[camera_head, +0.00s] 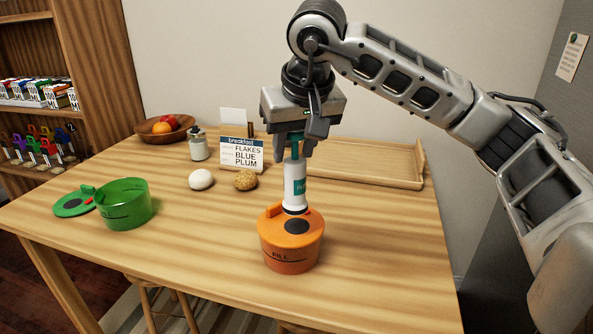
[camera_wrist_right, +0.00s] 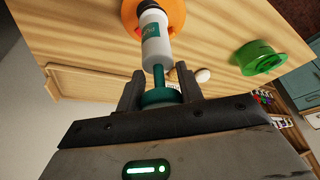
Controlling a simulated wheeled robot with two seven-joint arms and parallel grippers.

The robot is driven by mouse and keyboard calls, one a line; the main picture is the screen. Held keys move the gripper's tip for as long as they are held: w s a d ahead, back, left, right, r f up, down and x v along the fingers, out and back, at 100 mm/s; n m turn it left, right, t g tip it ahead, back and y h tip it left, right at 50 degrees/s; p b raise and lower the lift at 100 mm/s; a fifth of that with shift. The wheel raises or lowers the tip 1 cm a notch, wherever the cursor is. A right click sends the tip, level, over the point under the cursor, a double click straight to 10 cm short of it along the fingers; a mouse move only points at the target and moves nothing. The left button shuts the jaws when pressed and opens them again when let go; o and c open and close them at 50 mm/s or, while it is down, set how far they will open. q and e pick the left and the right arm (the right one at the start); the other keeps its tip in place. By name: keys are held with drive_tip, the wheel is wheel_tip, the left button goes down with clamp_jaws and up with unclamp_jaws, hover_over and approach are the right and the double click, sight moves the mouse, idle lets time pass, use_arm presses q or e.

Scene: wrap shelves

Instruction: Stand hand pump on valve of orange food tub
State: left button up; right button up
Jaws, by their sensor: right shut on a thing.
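The hand pump (camera_head: 295,185), a white cylinder with a teal label, teal handle and dark foot, stands upright over the orange food tub (camera_head: 290,255). It also shows in the right wrist view (camera_wrist_right: 156,45). My right gripper (camera_head: 299,146) is shut on the pump's teal handle (camera_wrist_right: 160,96), above the tub. The pump's foot is at the back part of the orange lid, behind a dark round patch (camera_head: 297,226). The valve is hidden under the foot, and I cannot tell whether the foot is seated on it. My left gripper is not in view.
A green tub (camera_head: 126,210) with its lid (camera_head: 73,203) beside it is at the left. A white egg-like object (camera_head: 200,179), a speckled one (camera_head: 245,180), a menu card (camera_head: 241,156), a jar (camera_head: 198,146), a fruit bowl (camera_head: 166,136) and a wooden tray (camera_head: 365,180) stand behind. The right front table is clear.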

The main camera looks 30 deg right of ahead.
sight(295, 184)
drive_tip(key=x, duration=0.2)
drive_tip(key=d+x, duration=0.1)
drive_tip(key=x, duration=0.2)
drive_tip(key=shift+s+f, duration=0.15)
drive_tip(key=shift+s, duration=0.05)
drive_tip(key=shift+f, duration=0.25)
drive_tip(key=shift+f+b, duration=0.15)
drive_tip(key=shift+b, duration=0.2)
drive_tip(key=o, duration=1.3)
